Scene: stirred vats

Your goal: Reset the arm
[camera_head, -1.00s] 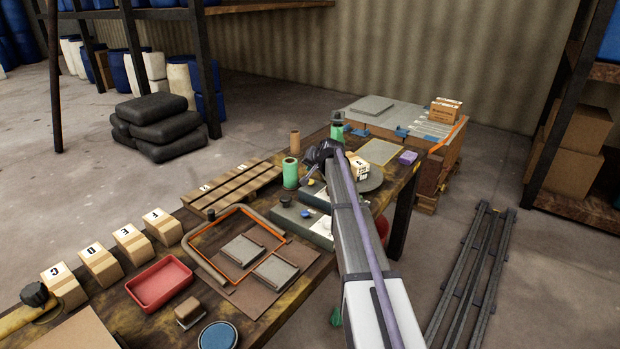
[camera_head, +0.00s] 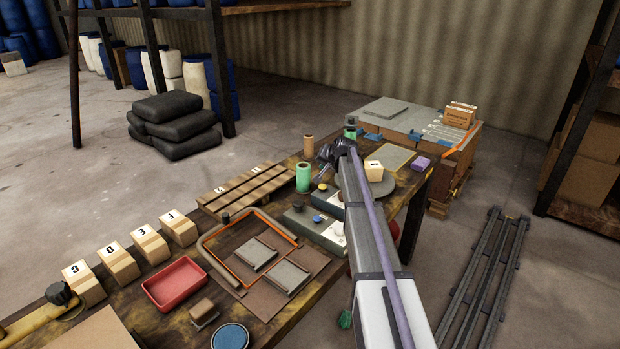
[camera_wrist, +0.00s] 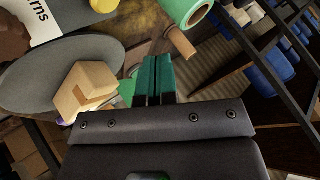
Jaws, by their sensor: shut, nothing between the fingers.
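My gripper shows in the wrist view (camera_wrist: 154,78) as two green fingers pressed together with nothing between them. In the head view my arm reaches from the lower right over the workbench (camera_head: 180,325). Its dark wrist (camera_head: 335,152) is near the far part of the bench, and the fingers are hidden there. A box (camera_wrist: 86,88) on a grey round plate (camera_wrist: 30,85) lies left of the fingers in the wrist view. The same box shows right of my wrist in the head view (camera_head: 373,171). A green roll (camera_head: 303,178) stands left of the wrist.
Several lettered boxes (camera_head: 150,244) line the bench's left side. A red tray (camera_head: 176,284), an orange-edged frame (camera_head: 282,229) and a wooden rack (camera_head: 245,188) lie on the bench. A crate-like table (camera_head: 400,125) stands behind it. Floor is open at the left.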

